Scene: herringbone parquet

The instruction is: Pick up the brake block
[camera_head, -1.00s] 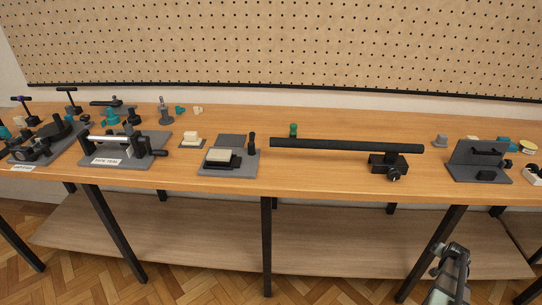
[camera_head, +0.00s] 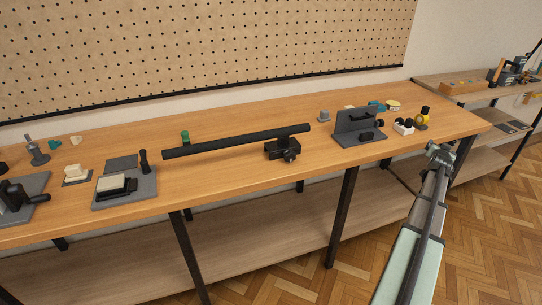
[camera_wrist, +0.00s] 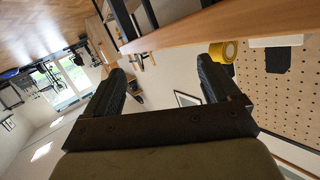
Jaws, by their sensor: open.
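I cannot tell for certain which of the small parts on the bench is the brake block. Small candidates are a grey block (camera_head: 324,116) at the back right, a cream block (camera_head: 75,171) on a dark pad at the left, and a small black block (camera_head: 366,135) on the grey angle fixture (camera_head: 348,124). My gripper (camera_head: 440,152) is off the bench's front right edge, apart from all of these. In the wrist view my gripper (camera_wrist: 163,78) has its two dark fingers wide apart, with nothing between them.
The wooden bench (camera_head: 225,178) carries a long black bar (camera_head: 235,142) on a clamp, a grey plate fixture (camera_head: 140,190) and a white holder (camera_head: 403,127). A yellow roll (camera_wrist: 222,52) shows near the bench edge in the wrist view. A second shelf unit (camera_head: 465,97) stands at right.

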